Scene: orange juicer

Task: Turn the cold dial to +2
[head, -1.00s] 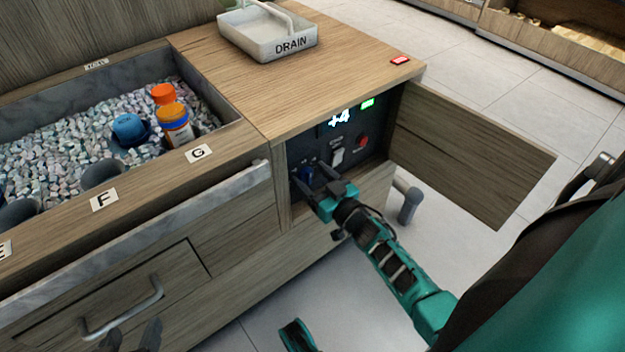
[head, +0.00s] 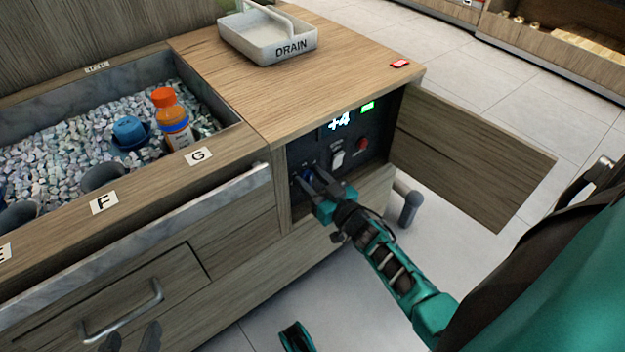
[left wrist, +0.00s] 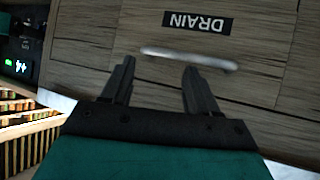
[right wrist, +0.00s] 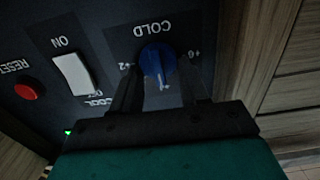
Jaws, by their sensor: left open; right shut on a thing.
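The blue cold dial (right wrist: 157,60) sits on the dark control panel under the word COLD. The right wrist view is upside down, with +2 left of the dial, +4 at its white pointer, and a mark on the right. The display (head: 339,122) reads +4. My right gripper (head: 314,180) is at the dial, its fingers (right wrist: 156,68) on either side of it and shut on it. In the head view the fingers partly hide the dial. My left gripper (head: 133,338) is open and empty, in front of a drawer handle (left wrist: 188,58).
A white ON/COOL switch (right wrist: 72,75) and a red reset button (right wrist: 29,89) are beside the dial. The open cabinet door (head: 470,158) stands to the right. A DRAIN tray (head: 268,45) is on the top. A bin of ice-like pieces (head: 60,135) is at left.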

